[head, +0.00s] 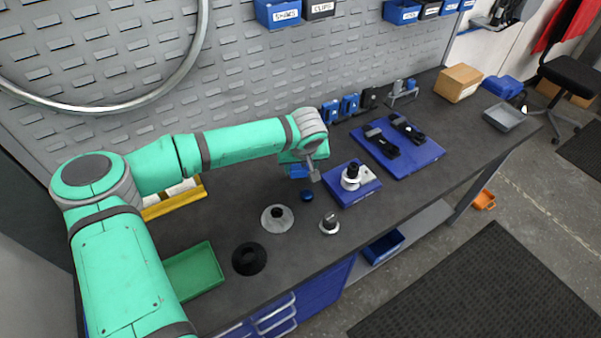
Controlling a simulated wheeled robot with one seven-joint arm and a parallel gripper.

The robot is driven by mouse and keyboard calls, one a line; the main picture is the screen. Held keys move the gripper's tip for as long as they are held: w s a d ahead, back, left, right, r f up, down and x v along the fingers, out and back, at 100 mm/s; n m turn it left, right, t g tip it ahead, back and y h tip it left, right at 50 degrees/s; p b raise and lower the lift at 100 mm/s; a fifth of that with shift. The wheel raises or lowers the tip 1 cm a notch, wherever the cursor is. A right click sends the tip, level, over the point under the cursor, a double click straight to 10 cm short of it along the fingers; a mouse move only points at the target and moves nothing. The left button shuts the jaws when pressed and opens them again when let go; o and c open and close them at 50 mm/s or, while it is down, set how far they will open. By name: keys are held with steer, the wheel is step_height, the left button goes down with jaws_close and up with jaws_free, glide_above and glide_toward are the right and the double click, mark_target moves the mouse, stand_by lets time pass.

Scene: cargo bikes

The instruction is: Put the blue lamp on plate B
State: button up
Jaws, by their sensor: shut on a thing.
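A small dark-blue round piece, which looks like the blue lamp (306,196), shows just below my gripper (311,178) in the head view. My gripper is shut on it, over the middle of the bench; the fingertips are small and partly hidden, and I cannot tell the lamp's height above the bench. A pale round disc with a dark centre (270,225) lies to its lower left. A black round disc (249,268) lies further down and left. No letters are legible, so I cannot tell which is plate B.
A silver piece with a dark top (329,226) stands near the front edge. A blue base with a white fixture (366,190) is to the right, with a larger blue board (412,162) beyond. A green tray (194,272) and yellow holder (172,206) lie left. The perforated wall is behind.

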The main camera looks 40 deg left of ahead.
steer(key=s+d+r, duration=0.3)
steer(key=s+r, duration=0.1)
steer(key=s, duration=0.2)
steer(key=s+d+r, duration=0.3)
steer(key=s+r, duration=0.2)
steer(key=s, duration=0.1)
steer(key=shift+s+d+r, duration=0.25)
steer(key=shift+s, duration=0.05)
